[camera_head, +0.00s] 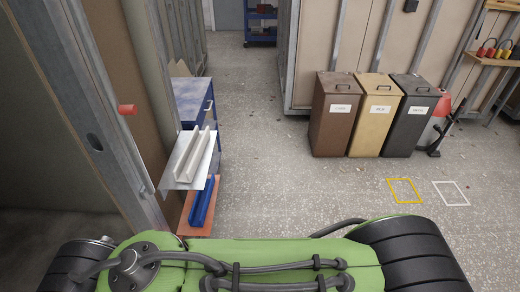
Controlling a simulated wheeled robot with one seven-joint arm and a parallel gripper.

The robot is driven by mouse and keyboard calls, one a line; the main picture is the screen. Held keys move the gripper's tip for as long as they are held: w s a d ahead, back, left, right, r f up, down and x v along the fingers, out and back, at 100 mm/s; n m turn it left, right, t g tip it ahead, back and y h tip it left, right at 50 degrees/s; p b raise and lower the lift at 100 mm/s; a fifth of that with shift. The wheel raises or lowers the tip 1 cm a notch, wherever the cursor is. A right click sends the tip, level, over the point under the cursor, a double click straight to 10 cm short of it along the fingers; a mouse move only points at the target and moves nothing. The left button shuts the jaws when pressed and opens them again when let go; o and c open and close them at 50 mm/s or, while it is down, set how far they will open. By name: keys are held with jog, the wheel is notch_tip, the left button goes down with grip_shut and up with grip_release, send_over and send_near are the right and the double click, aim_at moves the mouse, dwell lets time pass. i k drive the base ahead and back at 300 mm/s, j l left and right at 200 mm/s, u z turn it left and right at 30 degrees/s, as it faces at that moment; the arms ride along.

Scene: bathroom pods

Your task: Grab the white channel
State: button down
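The white channel (194,155) is a long, pale, U-shaped piece. It lies lengthwise on a light grey metal tray (175,172) left of the middle, beside the wall frame. Nothing grips it. A blue channel (202,204) rests lower down on an orange-red surface (188,213). My green arm with black cables crosses the bottom of the picture. My gripper is out of view, so its distance from the white channel cannot be seen.
A blue cabinet (195,100) stands behind the tray. A metal-edged wall panel (105,120) with a red knob (127,110) borders the left. Brown (332,120), yellow (375,115) and black bins (410,120) stand at the right. The speckled floor (290,175) between is clear.

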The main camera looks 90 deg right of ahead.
aim_at(184, 171)
jog(key=z, duration=2.45)
jog(key=i+l+u, duration=0.2)
jog(key=u, duration=0.25)
jog(key=i+l+u, duration=0.25)
jog(key=u, duration=0.15)
jog(key=i+l+u, duration=0.25)
jog(key=l+u, duration=0.2)
jog(key=i+l+u, duration=0.15)
jog(key=l+u, duration=0.15)
jog(key=u, duration=0.15)
